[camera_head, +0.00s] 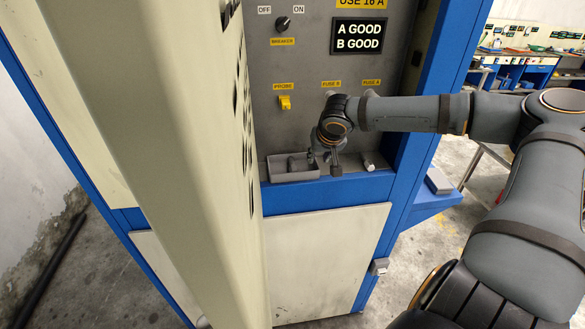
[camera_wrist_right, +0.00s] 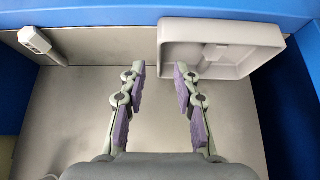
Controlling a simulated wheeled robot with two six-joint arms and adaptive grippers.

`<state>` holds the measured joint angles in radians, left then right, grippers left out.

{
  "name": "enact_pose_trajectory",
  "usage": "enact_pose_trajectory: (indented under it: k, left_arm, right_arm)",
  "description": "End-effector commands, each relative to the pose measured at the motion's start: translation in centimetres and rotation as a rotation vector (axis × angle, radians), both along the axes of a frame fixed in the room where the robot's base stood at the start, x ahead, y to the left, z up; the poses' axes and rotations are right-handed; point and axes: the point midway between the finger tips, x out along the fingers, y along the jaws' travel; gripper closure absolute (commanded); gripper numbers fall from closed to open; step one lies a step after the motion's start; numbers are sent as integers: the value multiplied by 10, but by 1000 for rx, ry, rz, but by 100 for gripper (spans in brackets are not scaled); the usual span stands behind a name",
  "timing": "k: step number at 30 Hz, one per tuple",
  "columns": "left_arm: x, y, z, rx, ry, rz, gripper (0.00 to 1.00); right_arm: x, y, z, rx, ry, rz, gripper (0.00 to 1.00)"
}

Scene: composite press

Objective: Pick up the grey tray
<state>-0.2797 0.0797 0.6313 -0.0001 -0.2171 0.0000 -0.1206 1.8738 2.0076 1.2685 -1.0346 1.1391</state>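The grey tray (camera_head: 296,177) is a small open box on the ledge at the bottom of the grey panel, with a small grey piece inside. In the right wrist view the tray (camera_wrist_right: 262,48) lies at the upper right, against the blue edge. My right gripper (camera_head: 325,158) is over the ledge, just right of the tray in the head view. In the wrist view my right gripper (camera_wrist_right: 160,74) is open with nothing between its purple pads. Its right fingertip is close to the tray's near corner; I cannot tell if they touch. My left gripper is not in view.
A small pale fuse-like part (camera_head: 369,162) sits on the ledge to the right; it also shows in the wrist view (camera_wrist_right: 38,42). The panel above carries a yellow switch (camera_head: 285,102) and a screen (camera_head: 358,36). A cream panel (camera_head: 150,120) stands close at left.

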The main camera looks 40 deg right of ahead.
Motion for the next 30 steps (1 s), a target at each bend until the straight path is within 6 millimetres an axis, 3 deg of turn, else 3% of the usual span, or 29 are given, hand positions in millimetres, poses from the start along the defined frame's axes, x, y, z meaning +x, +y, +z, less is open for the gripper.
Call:
enact_pose_trajectory:
  k: [9,20,27,30]
  left_arm:
    - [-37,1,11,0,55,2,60]
    - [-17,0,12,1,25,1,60]
    - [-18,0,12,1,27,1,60]
    - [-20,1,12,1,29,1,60]
  right_arm:
    - [19,-13,-31,-7,6,1,69]
    - [24,-14,-38,-1,-1,2,69]
    - [24,-14,-38,-1,-1,2,100]
    - [24,-14,-38,-1,-1,2,100]
